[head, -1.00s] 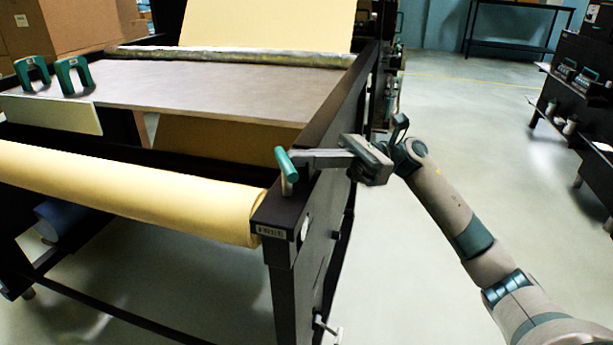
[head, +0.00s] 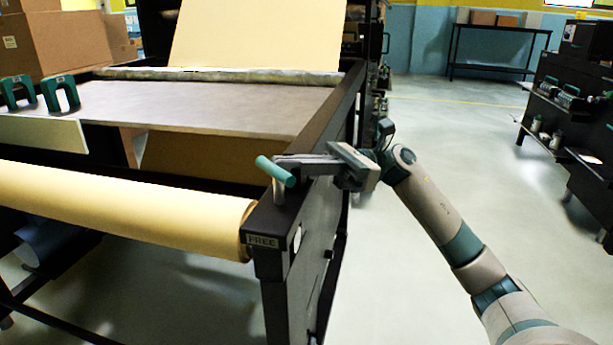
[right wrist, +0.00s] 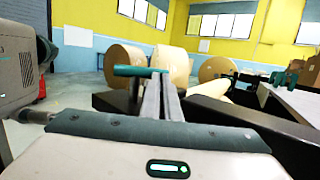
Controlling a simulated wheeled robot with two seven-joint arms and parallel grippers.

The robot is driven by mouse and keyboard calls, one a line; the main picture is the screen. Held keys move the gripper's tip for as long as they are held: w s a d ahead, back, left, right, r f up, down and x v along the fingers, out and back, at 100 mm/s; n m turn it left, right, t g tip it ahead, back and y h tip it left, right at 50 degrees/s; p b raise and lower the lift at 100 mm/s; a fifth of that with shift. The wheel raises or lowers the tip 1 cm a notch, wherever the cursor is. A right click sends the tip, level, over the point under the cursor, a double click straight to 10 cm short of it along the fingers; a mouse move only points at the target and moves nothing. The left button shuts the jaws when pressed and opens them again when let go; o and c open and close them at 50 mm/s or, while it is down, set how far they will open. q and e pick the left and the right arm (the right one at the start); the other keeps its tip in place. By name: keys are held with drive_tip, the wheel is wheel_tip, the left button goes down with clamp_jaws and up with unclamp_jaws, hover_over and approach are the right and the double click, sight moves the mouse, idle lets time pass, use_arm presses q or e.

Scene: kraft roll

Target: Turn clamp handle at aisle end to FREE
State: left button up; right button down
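The clamp handle (head: 275,171) is a teal bar on a short metal post, on top of the black frame's near right corner. A FREE label (head: 263,241) is on the corner's front face below it. My right gripper (head: 279,160) reaches in from the right, its fingers close together at the bar. In the right wrist view the teal bar (right wrist: 135,71) lies crosswise at the fingertips (right wrist: 160,85), mostly left of them. The fingers look shut, with no bar between them; exact contact is hard to tell. My left gripper is out of view.
A yellow kraft roll (head: 130,208) lies along the frame's front, its end beside the corner. Open floor (head: 450,150) lies right of the frame, before dark shelves (head: 575,120).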

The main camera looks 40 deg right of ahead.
idle(0.5)
